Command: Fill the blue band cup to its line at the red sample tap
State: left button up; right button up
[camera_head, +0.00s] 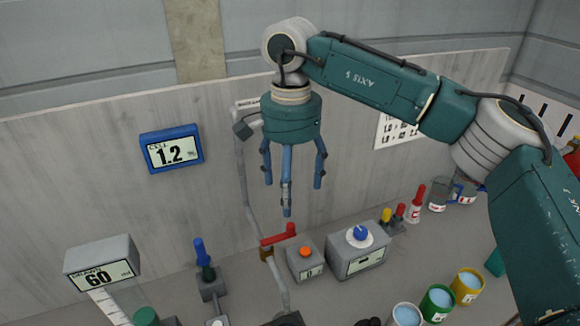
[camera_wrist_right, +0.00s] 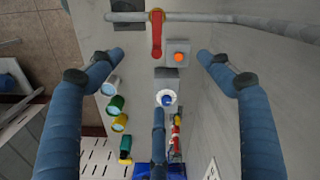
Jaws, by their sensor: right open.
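The red sample tap has a red lever (camera_head: 278,236) on a grey pipe against the wall; it also shows in the right wrist view (camera_wrist_right: 156,38). My right gripper (camera_head: 291,190) hangs fingers down, open and empty, above the tap and the knob box. In the right wrist view its three blue fingers are spread apart (camera_wrist_right: 160,72). No cup can be clearly told as the blue band cup. A clear vessel with some blue (camera_head: 459,190) stands at the far right, partly hidden behind my right arm. My left gripper is not in view.
A box with an orange button (camera_head: 305,251) and a box with a blue knob (camera_head: 360,234) stand right of the tap. White (camera_head: 406,315), green (camera_head: 437,303) and yellow (camera_head: 467,286) cups stand at front right. A blue-handled lever (camera_head: 203,252) stands left. A blue-framed display (camera_head: 171,148) reads 1.2.

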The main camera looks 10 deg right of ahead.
aim_at(291, 225)
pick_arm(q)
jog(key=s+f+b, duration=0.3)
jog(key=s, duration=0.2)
pick_arm(e)
jog(key=f, duration=0.1)
jog(key=s+f, duration=0.1)
jog(key=shift+s+a+f, duration=0.15)
jog(key=shift+f, duration=0.25)
jog(key=f+b, duration=0.2)
jog(key=f, duration=0.1)
jog(key=f+b, duration=0.1)
jog(key=f, duration=0.1)
jog(key=shift+w, duration=0.25)
notch_tip(291, 225, down, 2)
jog(key=shift+f+b, duration=0.2)
jog(key=shift+b, duration=0.55)
jog(key=shift+f, duration=0.15)
jog(key=shift+c, duration=1.3)
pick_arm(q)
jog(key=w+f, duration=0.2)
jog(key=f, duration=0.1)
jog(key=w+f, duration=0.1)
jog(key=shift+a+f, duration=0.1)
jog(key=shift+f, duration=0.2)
pick_arm(e)
grip_shut()
